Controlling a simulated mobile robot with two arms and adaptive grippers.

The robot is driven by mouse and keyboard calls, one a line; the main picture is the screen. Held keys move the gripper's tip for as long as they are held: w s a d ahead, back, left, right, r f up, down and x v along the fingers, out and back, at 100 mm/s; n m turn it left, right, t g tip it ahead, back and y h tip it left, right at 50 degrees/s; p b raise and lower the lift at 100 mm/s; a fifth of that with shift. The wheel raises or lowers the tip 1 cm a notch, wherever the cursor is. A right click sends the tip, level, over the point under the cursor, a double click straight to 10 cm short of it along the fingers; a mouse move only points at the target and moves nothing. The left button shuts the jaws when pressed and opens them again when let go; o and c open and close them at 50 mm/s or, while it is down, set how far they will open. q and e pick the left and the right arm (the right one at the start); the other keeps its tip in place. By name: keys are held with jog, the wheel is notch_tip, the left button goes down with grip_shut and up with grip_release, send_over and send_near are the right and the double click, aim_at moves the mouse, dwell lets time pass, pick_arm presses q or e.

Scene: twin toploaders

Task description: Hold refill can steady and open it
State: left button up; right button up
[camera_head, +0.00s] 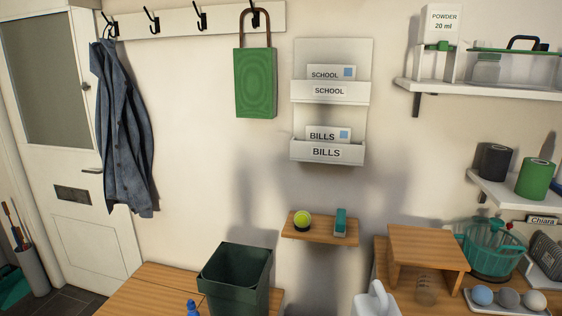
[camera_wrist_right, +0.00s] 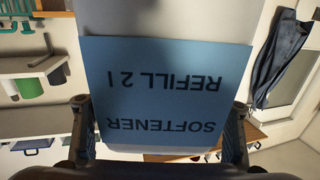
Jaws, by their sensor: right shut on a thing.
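The refill can (camera_wrist_right: 150,90) fills the middle of the right wrist view. It is pale, with a blue label reading "SOFTENER REFILL 2 l", upside down in that view. My right gripper (camera_wrist_right: 160,106) has one finger on each side of the can and is shut on it. The can's cap is not visible in the wrist view. In the head view, a white container with a handle (camera_head: 376,302) shows at the bottom edge, its lower part cut off. I cannot tell for sure whether it is the same can. My left gripper is in neither view.
A dark green bin (camera_head: 235,278) stands at the lower left, near a blue bottle top (camera_head: 193,309). A small wooden shelf (camera_head: 320,232) holds a tennis ball. A wooden riser (camera_head: 428,246) and a teal basket (camera_head: 490,255) crowd the right.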

jog(key=shift+s+a+r, duration=0.1)
jog(key=shift+s+r, duration=0.25)
jog(key=shift+s, duration=0.35)
